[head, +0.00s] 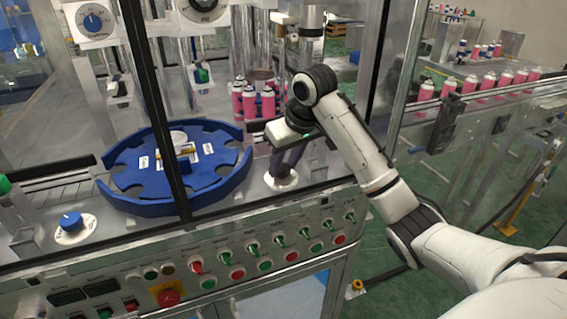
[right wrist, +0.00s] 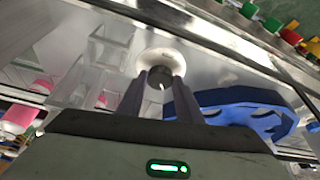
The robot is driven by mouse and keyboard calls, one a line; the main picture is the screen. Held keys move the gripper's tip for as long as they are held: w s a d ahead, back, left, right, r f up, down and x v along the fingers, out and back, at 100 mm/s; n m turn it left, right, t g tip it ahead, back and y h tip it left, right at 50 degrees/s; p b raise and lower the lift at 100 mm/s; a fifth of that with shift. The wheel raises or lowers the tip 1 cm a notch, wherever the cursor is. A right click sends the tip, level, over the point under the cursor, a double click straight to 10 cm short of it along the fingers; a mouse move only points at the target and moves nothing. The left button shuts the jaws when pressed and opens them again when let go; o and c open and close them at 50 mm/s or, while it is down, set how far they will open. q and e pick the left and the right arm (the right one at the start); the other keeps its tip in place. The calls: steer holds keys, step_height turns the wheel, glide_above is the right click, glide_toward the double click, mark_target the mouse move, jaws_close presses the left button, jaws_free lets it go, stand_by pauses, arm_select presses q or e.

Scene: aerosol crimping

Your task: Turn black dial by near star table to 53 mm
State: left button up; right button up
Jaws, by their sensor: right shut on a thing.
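The black dial (right wrist: 160,78) sits on a round white scale plate (right wrist: 160,55), with a pale pointer mark on its top. My right gripper (right wrist: 160,92) reaches down over it, one finger on each side, shut on the dial. In the head view my right gripper (head: 282,172) stands over the white scale plate (head: 281,182) and hides most of the dial. The scale numbers are too small to read. The blue star table (head: 222,170) lies just left of the dial in the head view. My left gripper is not in view.
A blue dial (head: 70,221) on a white plate sits at the front left. Pink cans (head: 249,101) stand behind the star table. A panel of coloured switches (head: 230,257) runs along the front. Glass-door frame posts (head: 160,110) stand left of my right arm.

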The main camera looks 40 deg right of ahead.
steer(key=shift+n, duration=0.3)
steer(key=o, duration=1)
steer(key=shift+o, duration=0.2)
steer(key=v, duration=0.7)
steer(key=shift+r, duration=0.25)
steer(key=shift+s, duration=0.1)
